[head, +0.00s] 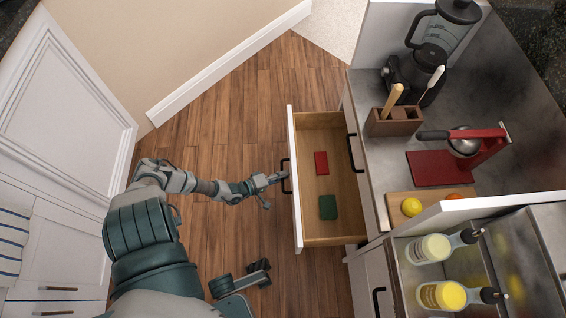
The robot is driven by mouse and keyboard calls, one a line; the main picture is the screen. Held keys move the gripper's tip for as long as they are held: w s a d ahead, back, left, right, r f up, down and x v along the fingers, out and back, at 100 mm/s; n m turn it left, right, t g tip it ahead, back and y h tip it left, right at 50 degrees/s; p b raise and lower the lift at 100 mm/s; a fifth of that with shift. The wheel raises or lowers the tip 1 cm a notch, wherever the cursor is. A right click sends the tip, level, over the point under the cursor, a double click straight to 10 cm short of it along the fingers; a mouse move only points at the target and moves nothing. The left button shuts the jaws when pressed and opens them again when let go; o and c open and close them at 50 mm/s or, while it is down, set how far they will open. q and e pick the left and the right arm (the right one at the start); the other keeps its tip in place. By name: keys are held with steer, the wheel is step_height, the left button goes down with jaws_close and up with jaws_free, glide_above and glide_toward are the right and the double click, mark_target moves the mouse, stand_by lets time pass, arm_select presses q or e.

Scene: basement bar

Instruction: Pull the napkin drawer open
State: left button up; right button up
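The napkin drawer (325,230) is pulled out from the counter. A folded red napkin (321,163) and a folded green napkin (328,207) lie inside it. The drawer's dark handle (285,176) is on its white front panel. My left gripper (274,190) is just left of the handle. Its fingers are spread apart, with the upper finger close to the handle; I cannot tell whether it touches. Nothing shows between the fingers. My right gripper (261,272) is low in the picture, left of the drawer's lower corner, and its finger opening is unclear.
The counter (465,95) holds a blender (436,50), a wooden utensil holder (394,121), a red citrus press (455,160) and a cutting board (430,197) with a lemon (411,207). Wooden floor (235,120) is clear left of the drawer.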

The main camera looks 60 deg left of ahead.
arm_select(q)
steer(key=shift+s+d, duration=0.1)
steer(key=shift+s, duration=0.05)
steer(key=s+r, duration=0.2)
steer(key=s, duration=0.9)
steer(key=shift+s, duration=0.2)
